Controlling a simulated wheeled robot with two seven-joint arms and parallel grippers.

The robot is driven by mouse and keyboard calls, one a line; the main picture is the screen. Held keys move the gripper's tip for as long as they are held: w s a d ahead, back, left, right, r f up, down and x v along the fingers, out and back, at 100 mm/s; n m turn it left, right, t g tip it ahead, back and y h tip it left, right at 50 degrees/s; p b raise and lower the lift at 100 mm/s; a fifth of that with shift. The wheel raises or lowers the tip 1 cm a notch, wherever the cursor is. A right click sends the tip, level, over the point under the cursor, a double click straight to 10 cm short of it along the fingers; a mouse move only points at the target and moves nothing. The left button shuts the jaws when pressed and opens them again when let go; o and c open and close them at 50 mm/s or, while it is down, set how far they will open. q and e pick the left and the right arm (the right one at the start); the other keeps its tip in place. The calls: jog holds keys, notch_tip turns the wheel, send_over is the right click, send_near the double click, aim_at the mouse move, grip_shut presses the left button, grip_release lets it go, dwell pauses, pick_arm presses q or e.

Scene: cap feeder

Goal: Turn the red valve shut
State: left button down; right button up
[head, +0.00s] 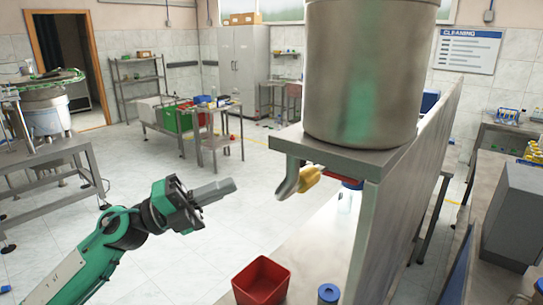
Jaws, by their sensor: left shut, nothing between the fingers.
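A large metal tank (365,75) stands on a grey raised shelf (375,158). Under the shelf's front left corner is a curved grey spout-like part (287,186) with a yellow piece (309,178) beside it. A small red part (351,184) shows just under the shelf, mostly hidden by it; I cannot tell whether it is the red valve. My left gripper (228,187) is shut and empty, in the air to the left of the spout and apart from it. My right gripper is not in view.
A red bin (262,281) and a blue-lidded container (328,293) are on the pale worktop below. A grey box (515,215) is at the right. Floor at the left middle is clear.

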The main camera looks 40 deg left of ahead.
pick_arm(q)
jog(key=w+a+p+x, duration=0.1)
jog(key=p+x, duration=0.3)
jog(key=x, duration=0.7)
jog(key=shift+w+a+r+p, duration=0.3)
jog(key=shift+a+r+p, duration=0.1)
jog(key=shift+a, duration=0.1)
jog(key=p, duration=0.1)
jog(key=r+p, duration=0.1)
jog(key=p, duration=0.1)
jog(key=shift+w+a+n+y+p, duration=0.2)
jog(key=shift+w+n+y+p, duration=0.1)
jog(key=shift+w+n, duration=0.1)
